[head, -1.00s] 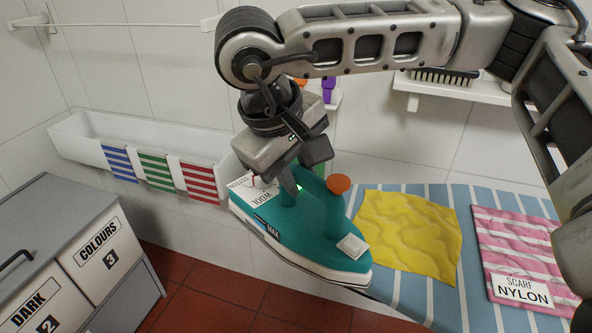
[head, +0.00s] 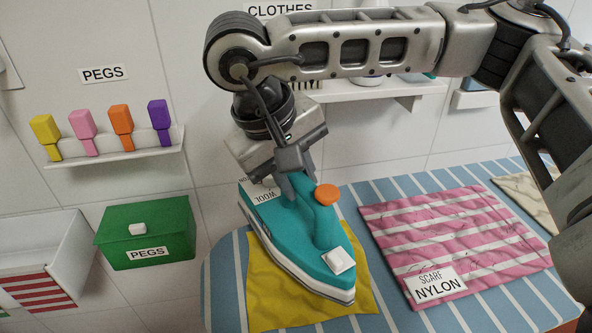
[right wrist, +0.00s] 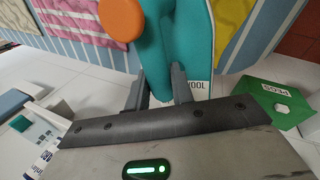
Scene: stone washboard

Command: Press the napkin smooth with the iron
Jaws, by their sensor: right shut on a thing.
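My right gripper (head: 300,188) is shut on the handle of a teal iron (head: 284,225) with an orange knob; it also shows in the right wrist view (right wrist: 157,90). The iron is level, its tip toward the lower right. The iron hides the cloth's middle. I cannot tell whether the soleplate touches it. The cloth lies on the left end of a blue-and-white striped ironing board (head: 395,190). My left gripper is not in view.
A pink striped cloth (head: 455,235) labelled SCARF NYLON lies right of the iron. A cream cloth (head: 525,190) lies farther right. A green PEGS box (head: 145,222) and a peg shelf (head: 115,155) are left on the wall, beside a white bin (head: 35,265).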

